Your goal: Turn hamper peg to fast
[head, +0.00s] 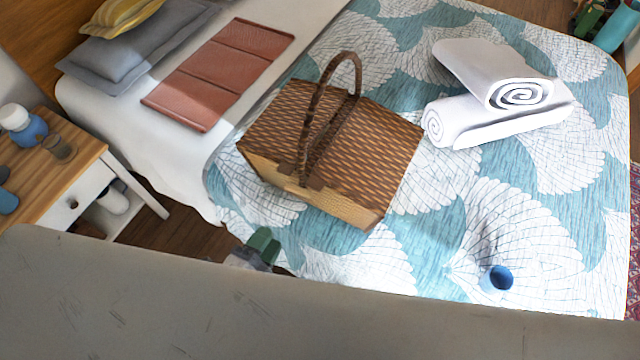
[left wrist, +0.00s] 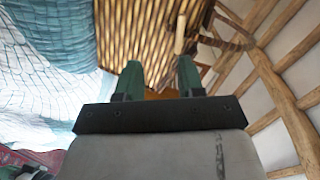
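The wicker hamper (head: 335,145) stands on the bed with its brown lid down and its arched handle (head: 310,120) upright. Its woven side (left wrist: 130,35) fills the top middle of the left wrist view. A pale wooden peg (left wrist: 180,34) shows there against the weave, upright in the picture; whether it is fast I cannot tell. My left gripper (head: 264,243) is at the near bed edge, below the hamper's front. In the left wrist view its green fingers (left wrist: 159,75) are apart with nothing between them, short of the peg.
Rolled white towels (head: 500,95) lie right of the hamper. A blue cup (head: 496,279) stands on the patterned bedspread (head: 430,255). A folded terracotta cloth (head: 220,75) lies behind. A bedside table (head: 75,165) with small items stands at the left.

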